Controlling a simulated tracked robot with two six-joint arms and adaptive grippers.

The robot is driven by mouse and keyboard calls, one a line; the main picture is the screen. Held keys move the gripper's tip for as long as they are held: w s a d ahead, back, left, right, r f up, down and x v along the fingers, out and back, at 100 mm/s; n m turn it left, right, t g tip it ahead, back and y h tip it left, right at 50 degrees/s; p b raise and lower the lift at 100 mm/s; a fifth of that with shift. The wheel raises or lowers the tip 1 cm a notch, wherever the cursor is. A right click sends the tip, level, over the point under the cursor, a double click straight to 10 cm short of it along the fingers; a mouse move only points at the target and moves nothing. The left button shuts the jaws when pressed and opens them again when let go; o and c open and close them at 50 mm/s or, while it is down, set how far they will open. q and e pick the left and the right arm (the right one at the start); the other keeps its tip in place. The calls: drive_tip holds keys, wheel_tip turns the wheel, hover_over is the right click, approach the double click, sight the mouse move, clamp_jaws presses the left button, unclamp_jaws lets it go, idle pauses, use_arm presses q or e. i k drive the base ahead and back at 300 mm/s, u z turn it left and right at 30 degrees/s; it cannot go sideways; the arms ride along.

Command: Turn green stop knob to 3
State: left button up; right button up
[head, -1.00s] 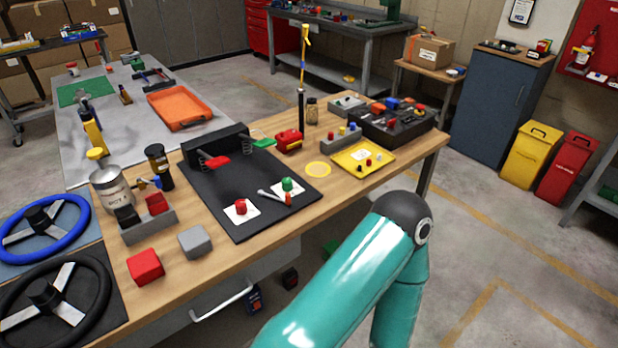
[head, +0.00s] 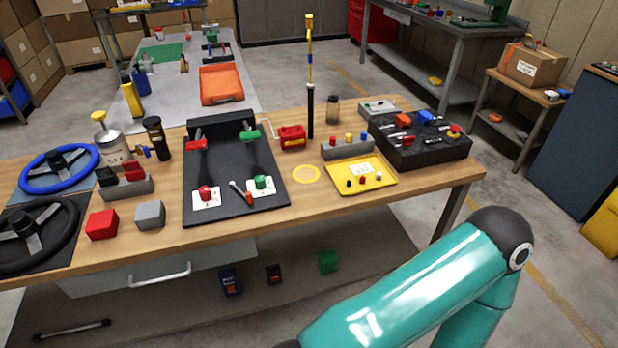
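The green stop knob (head: 260,183) sits on a white plate on the front right part of a black board (head: 235,205) on the wooden workbench. Its dial marks are too small to read. A red knob (head: 206,192) sits on a similar white plate to its left. A small lever with a red end (head: 247,197) lies between them. A red lever (head: 197,144) and a green lever (head: 250,134) are at the back of the board. A teal arm of mine enters at the lower right, in front of the bench. Neither gripper shows.
On the bench, a red cube (head: 102,224), a grey cube (head: 150,215) and a blue steering wheel (head: 60,167) stand left of the board. A yellow tray (head: 345,187) and a black toolbox (head: 430,155) stand to the right. A tall yellow-topped post (head: 310,110) rises behind.

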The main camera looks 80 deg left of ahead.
sight(260, 180)
drive_tip(key=z, duration=0.45)
drive_tip(key=i, duration=0.35)
drive_tip(key=u, duration=2.05)
drive_tip(key=i, duration=0.15)
drive_tip(key=z, duration=4.4)
drive_tip(key=k, duration=0.55)
drive_tip(key=u, duration=5.6)
